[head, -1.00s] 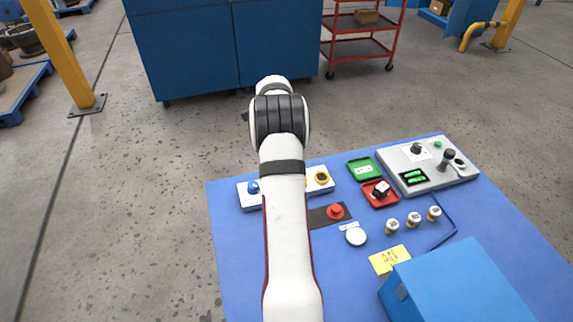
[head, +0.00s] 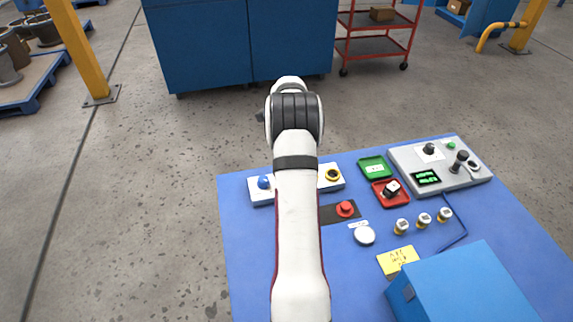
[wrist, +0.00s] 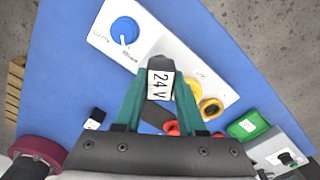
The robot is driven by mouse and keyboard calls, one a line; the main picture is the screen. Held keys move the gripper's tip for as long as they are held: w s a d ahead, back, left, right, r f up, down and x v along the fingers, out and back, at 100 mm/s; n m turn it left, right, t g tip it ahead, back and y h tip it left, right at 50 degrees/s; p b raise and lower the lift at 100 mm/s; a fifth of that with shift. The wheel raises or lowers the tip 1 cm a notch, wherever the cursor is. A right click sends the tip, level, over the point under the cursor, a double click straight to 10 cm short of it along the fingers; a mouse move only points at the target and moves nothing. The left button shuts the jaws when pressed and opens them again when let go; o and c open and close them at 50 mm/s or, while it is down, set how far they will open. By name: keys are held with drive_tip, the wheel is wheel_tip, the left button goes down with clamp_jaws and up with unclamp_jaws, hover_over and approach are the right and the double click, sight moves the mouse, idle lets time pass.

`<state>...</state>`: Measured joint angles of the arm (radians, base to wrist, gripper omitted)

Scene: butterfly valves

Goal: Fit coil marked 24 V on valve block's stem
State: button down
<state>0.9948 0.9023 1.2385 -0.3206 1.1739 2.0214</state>
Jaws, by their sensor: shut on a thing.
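My gripper (wrist: 158,108) has teal fingers and is shut on a black coil (wrist: 158,64) with a white label reading 24 V (wrist: 160,86). It holds the coil over the blue mat, in front of a white panel (wrist: 160,45) with a blue knob (wrist: 124,31) and yellow round parts (wrist: 211,108). The coil hides part of the panel. In the head view my arm hides the gripper, the held coil and the panel's middle; the panel's ends show (head: 261,196). I cannot make out a valve block's stem. Another black part with a white label (wrist: 95,119) lies at lower left.
A red button (head: 345,209) stands on a dark plate right of my arm. A green tray (head: 366,176) and a red tray (head: 376,200) holding a black-and-white part lie beyond it. A grey control box (head: 405,163), several small cylinders and a blue box (head: 460,290) fill the right side.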

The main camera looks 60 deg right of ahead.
drive_tip(key=shift+f, duration=0.2)
idle(0.3)
drive_tip(key=shift+f, duration=0.65)
drive_tip(key=shift+f, duration=0.15)
drive_tip(key=shift+f, duration=0.45)
drive_tip(key=shift+f, duration=0.35)
idle(0.3)
unclamp_jaws()
idle(0.4)
